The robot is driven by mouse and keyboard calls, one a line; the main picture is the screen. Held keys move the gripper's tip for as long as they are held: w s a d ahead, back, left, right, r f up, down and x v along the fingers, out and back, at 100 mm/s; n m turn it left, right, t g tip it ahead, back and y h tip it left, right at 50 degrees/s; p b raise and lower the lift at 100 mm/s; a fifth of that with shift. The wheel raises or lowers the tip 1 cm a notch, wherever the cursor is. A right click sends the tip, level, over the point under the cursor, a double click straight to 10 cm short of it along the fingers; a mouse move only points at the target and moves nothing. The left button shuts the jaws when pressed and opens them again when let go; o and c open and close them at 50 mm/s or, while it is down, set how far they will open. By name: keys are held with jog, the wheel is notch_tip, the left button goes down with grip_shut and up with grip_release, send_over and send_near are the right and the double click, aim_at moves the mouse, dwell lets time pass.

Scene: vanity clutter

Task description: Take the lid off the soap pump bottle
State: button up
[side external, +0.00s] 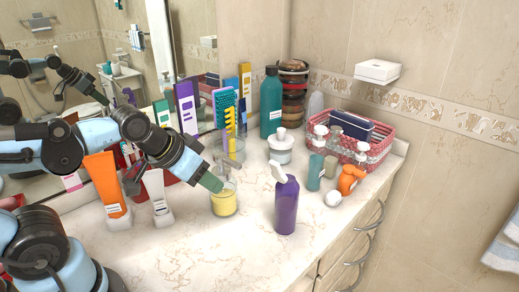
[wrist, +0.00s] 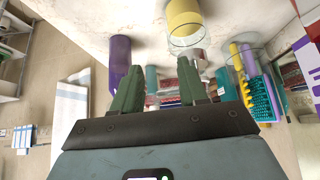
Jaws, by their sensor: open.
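A purple bottle (side external: 287,207) with a white, pump-like top (side external: 279,172) stands upright at the front of the counter. Its purple body also shows at the left in the wrist view (wrist: 120,56), beyond one finger. Smaller pump bottles, one green (side external: 316,170), stand by the basket; I cannot tell for sure which is the soap pump bottle. My gripper (side external: 214,181) is open, its green fingers apart and empty in the wrist view (wrist: 160,68). In the side view it is left of the purple bottle, overlapping the top of a glass with yellow contents.
The yellow-filled glass (side external: 223,204) stands close to my gripper. An orange tube (side external: 106,184) and a white tube (side external: 157,190) stand to its left. A pink basket (side external: 376,153), a white jar (side external: 280,154) and a teal bottle (side external: 271,105) stand behind. The front counter is clear.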

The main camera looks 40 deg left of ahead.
jog(key=o, duration=0.7)
jog(key=n+g+h, duration=0.3)
jog(key=n+g, duration=0.1)
jog(key=n, duration=2.4)
send_near(218, 154)
jog(key=w+f, duration=0.1)
jog(key=x, duration=0.6)
jog(key=shift+d+r, duration=0.1)
jog(key=shift+d, duration=0.05)
jog(key=shift+s+x, duration=0.2)
jog(key=shift+x, duration=1.2)
jog(key=shift+s+x, duration=0.2)
jog(key=shift+x, duration=1.25)
